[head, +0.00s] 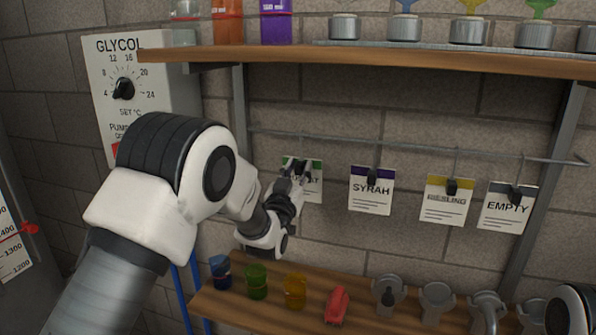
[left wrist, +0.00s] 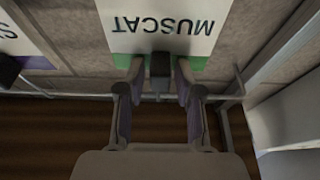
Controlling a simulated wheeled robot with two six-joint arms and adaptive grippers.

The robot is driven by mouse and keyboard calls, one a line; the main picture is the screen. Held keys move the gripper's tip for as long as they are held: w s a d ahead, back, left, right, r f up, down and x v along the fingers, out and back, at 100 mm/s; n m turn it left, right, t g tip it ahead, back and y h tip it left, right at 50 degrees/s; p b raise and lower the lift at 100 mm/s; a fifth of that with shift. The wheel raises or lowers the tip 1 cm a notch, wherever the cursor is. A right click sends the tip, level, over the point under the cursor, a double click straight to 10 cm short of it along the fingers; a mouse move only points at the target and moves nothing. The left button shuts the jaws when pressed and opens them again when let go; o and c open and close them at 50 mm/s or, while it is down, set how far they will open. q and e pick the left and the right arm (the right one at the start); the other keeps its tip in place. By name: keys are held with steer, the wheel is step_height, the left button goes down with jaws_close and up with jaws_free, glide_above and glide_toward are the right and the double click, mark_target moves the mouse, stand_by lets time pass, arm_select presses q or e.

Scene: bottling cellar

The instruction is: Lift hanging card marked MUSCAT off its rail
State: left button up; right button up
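The MUSCAT card (head: 314,191) is white with a green top band and hangs at the left of the row on the rail (head: 400,147). In the head view my left gripper (head: 297,168) covers much of it. In the left wrist view the card (left wrist: 160,20) appears upside down, its name readable. My left gripper (left wrist: 159,78) is open, with one finger on each side of the card's dark clip (left wrist: 160,70). Small gaps seem to show between the fingertips and the clip. My right gripper is not in view.
The SYRAH card (head: 371,191), RIESLING card (head: 446,201) and EMPTY card (head: 508,208) hang to the right. A shelf (head: 380,57) with bottles and jars is above. A bench (head: 240,308) with small cups and a red object (head: 336,306) is below. A GLYCOL control box (head: 150,85) is left.

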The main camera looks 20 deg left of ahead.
arm_select(q)
jaws_close()
steer(key=shift+r, duration=0.15)
steer(key=shift+r+p, duration=0.5)
steer(key=shift+r, duration=1.15)
steer(key=shift+s, duration=0.1)
steer(key=shift+s+f+b, duration=0.2)
steer(key=shift+s+b, duration=0.2)
steer(key=shift+s, duration=0.3)
steer(key=s+b, duration=0.3)
steer(key=s, duration=0.5)
steer(key=shift+s+a+r, duration=0.15)
steer(key=shift+s, duration=0.05)
